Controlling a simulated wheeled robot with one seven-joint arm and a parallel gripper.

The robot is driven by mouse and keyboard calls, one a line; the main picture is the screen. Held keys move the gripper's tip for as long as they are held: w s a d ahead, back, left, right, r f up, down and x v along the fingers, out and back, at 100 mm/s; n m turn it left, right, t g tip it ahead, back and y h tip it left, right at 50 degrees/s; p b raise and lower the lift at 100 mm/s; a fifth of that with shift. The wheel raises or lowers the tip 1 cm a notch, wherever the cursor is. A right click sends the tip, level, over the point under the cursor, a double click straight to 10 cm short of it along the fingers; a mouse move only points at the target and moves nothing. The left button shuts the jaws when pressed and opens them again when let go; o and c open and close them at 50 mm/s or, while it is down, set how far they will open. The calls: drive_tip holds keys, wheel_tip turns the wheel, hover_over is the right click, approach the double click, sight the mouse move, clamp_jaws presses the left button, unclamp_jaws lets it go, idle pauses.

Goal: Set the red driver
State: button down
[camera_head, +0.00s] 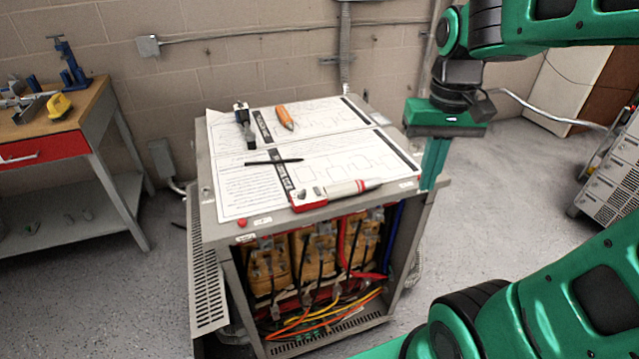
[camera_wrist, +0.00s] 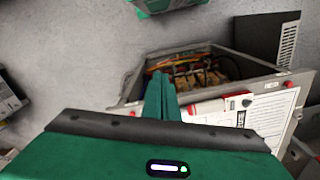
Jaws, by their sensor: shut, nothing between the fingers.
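My gripper (camera_head: 430,182) is shut and empty, pointing down beside the cabinet's right front corner, apart from the driver. In the wrist view, my shut fingers (camera_wrist: 161,82) show just left of the driver (camera_wrist: 218,106); part of the driver's far end is hidden there by my gripper body.
An orange-handled tool (camera_head: 285,117), a black pen-like tool (camera_head: 274,161) and a black-and-silver tool (camera_head: 244,124) also lie on the top. The cabinet's open front shows coils and coloured cables (camera_head: 325,317). A workbench (camera_head: 60,118) stands left; a grey unit (camera_head: 616,165) stands right.

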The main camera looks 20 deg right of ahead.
drive_tip(key=w+a+r+n, duration=0.3)
drive_tip(key=w+a+r, duration=0.1)
drive_tip(key=w+a, duration=0.55)
wheel_tip(320, 180, up, 2)
drive_tip(key=n, duration=0.1)
hover_over(319, 195)
drive_tip(key=shift+w+d, duration=0.15)
drive_tip(key=shift+w, duration=0.1)
wheel_tip(319, 195, down, 14)
drive_tip(key=shift+s, duration=0.15)
